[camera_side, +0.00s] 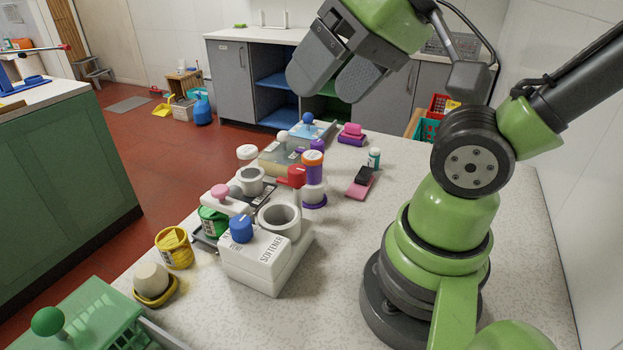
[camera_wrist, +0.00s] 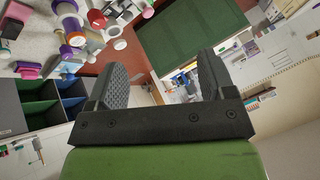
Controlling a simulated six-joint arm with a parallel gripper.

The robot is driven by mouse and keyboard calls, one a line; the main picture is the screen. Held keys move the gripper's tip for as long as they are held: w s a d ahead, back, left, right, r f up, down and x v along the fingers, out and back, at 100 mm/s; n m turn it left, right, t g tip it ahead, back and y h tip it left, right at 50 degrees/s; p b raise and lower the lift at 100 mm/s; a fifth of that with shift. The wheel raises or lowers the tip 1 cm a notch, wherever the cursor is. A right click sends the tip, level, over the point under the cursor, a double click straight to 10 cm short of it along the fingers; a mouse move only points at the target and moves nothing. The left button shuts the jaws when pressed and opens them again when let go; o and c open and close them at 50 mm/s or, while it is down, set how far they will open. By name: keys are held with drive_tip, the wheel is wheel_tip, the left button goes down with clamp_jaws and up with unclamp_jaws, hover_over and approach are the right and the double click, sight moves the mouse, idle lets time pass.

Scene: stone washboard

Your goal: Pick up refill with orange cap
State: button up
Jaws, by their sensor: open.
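The refill with the orange cap (camera_side: 313,158) stands upright among the containers in the middle of the table, with a purple band below its cap. A white piece with a purple base (camera_side: 314,195) is directly below it; I cannot tell whether they are one piece. In the wrist view an orange-capped item (camera_wrist: 76,39) shows at the upper left, outside the jaws. My gripper (camera_side: 322,88) is open and empty, high above the table and above the refill in the side view. Both fingers also show in the wrist view (camera_wrist: 163,72), with nothing between them.
A red-handled piece (camera_side: 291,178) is close to the refill's left. A white softener dispenser (camera_side: 265,262) with a blue knob stands in front. A small teal-capped bottle (camera_side: 374,158) and a pink-and-black block (camera_side: 360,183) are to the right. The table's right side has free room.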

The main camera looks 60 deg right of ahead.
drive_tip(key=m+g+h, duration=0.2)
drive_tip(key=m+g, duration=0.5)
drive_tip(key=m, duration=2.2)
hover_over(312, 155)
wheel_tip(312, 155, down, 15)
drive_tip(key=shift+w+a+r, duration=0.1)
drive_tip(key=shift+a, duration=0.05)
wheel_tip(312, 155, down, 4)
drive_tip(key=shift+f, duration=0.2)
wheel_tip(312, 155, down, 6)
drive_tip(key=shift+r, duration=0.15)
drive_tip(key=c, duration=1)
